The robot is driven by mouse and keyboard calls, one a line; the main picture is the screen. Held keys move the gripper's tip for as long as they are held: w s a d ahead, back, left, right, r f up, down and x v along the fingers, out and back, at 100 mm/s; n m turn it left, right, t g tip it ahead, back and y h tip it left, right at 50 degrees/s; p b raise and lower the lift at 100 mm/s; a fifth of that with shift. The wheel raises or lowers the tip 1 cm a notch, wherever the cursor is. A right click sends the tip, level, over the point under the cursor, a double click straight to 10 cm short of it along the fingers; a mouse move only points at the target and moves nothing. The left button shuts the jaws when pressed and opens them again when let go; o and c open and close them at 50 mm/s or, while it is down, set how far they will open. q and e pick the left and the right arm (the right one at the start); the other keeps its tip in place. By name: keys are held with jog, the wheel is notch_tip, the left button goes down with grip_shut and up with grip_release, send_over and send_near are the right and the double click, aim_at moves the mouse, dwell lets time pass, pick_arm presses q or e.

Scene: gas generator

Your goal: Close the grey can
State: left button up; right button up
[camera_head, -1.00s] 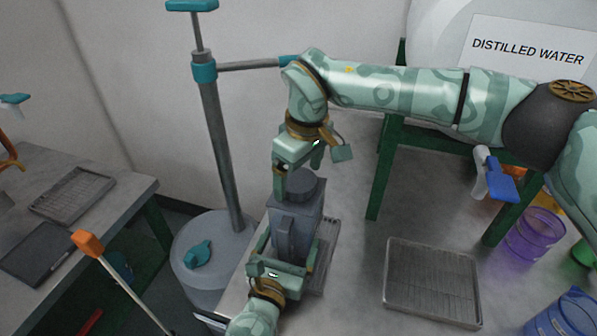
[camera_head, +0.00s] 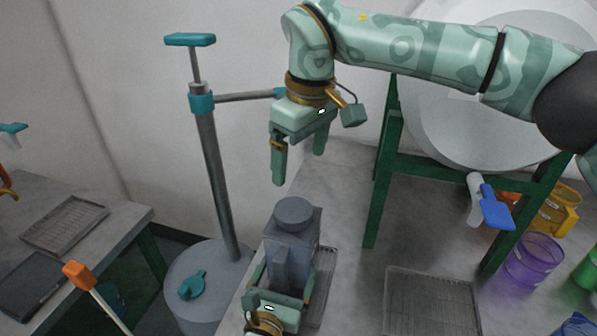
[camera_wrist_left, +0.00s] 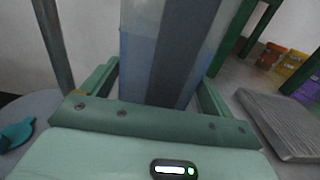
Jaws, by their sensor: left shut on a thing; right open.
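The grey can (camera_head: 303,240) stands upright on the table, with a round grey cap (camera_head: 294,211) on its top. I cannot tell whether the cap is fully tightened. My left gripper (camera_head: 278,285) is shut on the can's lower body from the near side. In the left wrist view the can (camera_wrist_left: 168,50) stands between the two fingers of my left gripper (camera_wrist_left: 158,85), its top out of frame. My right gripper (camera_head: 299,168) is open and empty, in the air above the can and clear of the cap.
A metal tray (camera_head: 432,300) lies to the right of the can. A pump stand (camera_head: 215,165) rises at the left. A green frame (camera_head: 378,190) holds a large white tank (camera_head: 480,120) with a blue-handled tap (camera_head: 494,207). A purple container (camera_head: 534,260) stands right.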

dwell(0.3)
pick_arm(q)
jog(key=o, duration=1.7)
jog(key=shift+s, duration=0.15)
jog(key=v, duration=1.6)
jog(key=shift+b, duration=0.45)
